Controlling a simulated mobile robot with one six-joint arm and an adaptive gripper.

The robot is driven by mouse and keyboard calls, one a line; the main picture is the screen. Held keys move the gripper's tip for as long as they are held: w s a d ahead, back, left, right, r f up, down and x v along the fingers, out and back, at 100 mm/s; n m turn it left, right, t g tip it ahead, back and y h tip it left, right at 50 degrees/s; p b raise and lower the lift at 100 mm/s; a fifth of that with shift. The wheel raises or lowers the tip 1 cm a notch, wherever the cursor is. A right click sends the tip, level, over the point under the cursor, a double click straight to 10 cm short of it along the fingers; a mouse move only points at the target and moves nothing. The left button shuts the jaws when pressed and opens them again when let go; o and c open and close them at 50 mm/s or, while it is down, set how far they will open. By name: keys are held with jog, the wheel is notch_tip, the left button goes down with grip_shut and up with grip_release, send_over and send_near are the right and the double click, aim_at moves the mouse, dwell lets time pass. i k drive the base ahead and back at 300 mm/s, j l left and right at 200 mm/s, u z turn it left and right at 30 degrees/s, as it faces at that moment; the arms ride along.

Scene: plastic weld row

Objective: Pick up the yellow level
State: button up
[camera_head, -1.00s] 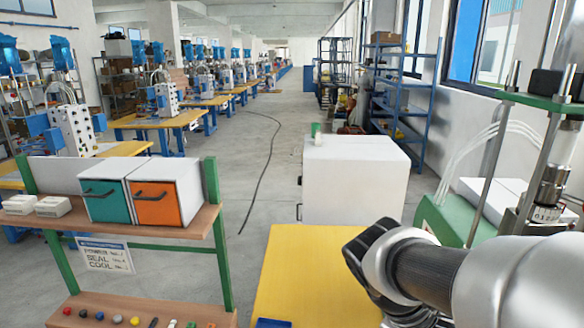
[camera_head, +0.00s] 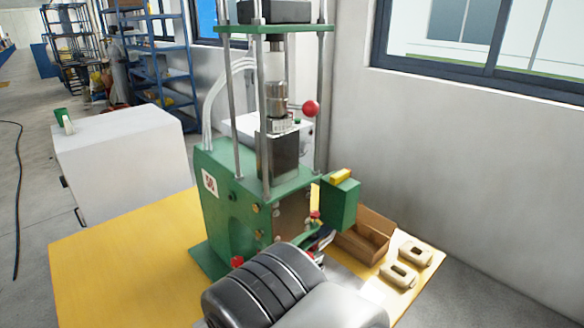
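A small yellow block-shaped object (camera_head: 341,176), which looks like the yellow level, lies on top of a green box (camera_head: 338,204) on the right side of the green press. It is small in the picture, so its details cannot be made out. My arm comes in from the bottom edge, in front of the press base. No gripper is seen touching the yellow object.
The green press (camera_head: 226,206) with upright rods and a red ball knob (camera_head: 311,108) stands on a yellow table (camera_head: 120,262). An open brown box (camera_head: 365,238) and two beige parts (camera_head: 398,275) lie to the right. A white cabinet (camera_head: 125,165) stands at left.

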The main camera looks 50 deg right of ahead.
aim_at(338, 178)
jog(key=z, duration=1.7)
jog(key=u, duration=0.3)
